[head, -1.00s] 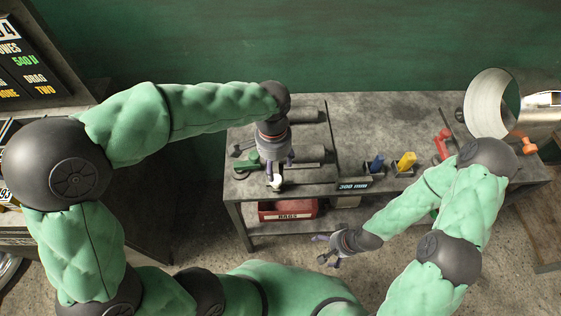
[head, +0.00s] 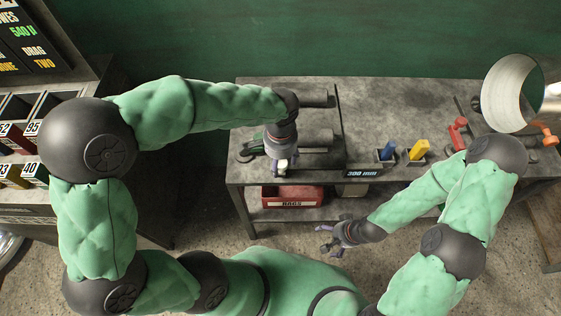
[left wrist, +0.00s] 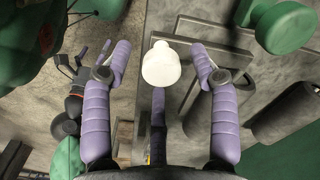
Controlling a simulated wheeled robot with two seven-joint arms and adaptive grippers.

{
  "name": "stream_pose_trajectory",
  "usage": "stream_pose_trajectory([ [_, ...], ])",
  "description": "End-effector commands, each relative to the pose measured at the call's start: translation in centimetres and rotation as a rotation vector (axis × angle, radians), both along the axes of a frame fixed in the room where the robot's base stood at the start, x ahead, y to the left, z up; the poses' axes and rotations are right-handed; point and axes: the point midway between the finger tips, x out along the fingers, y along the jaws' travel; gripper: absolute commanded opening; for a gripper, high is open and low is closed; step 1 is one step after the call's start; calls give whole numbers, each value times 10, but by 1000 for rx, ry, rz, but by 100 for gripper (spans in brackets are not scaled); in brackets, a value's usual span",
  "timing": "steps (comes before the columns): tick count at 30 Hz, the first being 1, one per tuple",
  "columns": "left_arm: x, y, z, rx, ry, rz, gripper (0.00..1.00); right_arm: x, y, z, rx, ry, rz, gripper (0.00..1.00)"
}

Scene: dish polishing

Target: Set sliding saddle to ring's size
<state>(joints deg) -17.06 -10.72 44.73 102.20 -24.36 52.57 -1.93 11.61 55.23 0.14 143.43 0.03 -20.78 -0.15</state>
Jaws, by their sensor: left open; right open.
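A white rounded knob (left wrist: 161,65) sits between the two purple fingers of my left gripper (left wrist: 161,60) in the left wrist view, with gaps on both sides. The gripper is open. In the head view, my left gripper (head: 281,164) is over the front left of the bench, and the knob is mostly hidden by it. I cannot tell the saddle apart clearly. A big pale metal ring (head: 508,94) stands upright at the bench's right end. My right gripper (head: 331,242) is open and empty in front of the bench, below its top.
The grey bench (head: 390,105) has a "300 mm" sign (head: 364,173) at its front edge. Blue (head: 388,150) and yellow (head: 419,149) pieces stand in small holders. Dark cylinders (head: 318,97) lie at the left. A red rags bin (head: 292,196) is on the lower shelf.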

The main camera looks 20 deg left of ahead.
Motion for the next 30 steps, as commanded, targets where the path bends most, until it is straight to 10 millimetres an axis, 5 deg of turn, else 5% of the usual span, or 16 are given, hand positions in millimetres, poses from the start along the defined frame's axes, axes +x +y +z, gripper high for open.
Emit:
stream_pose_trajectory([
  [10,0,0,-3,-1,-1,0,57,0,0,-1,0,0,0,100],
  [16,0,0,-3,0,0,1,1,0,0,-1,0,0,0,100],
  [30,25,9,-1,3,1,3,0,0,0,11,0,0,0,100],
])
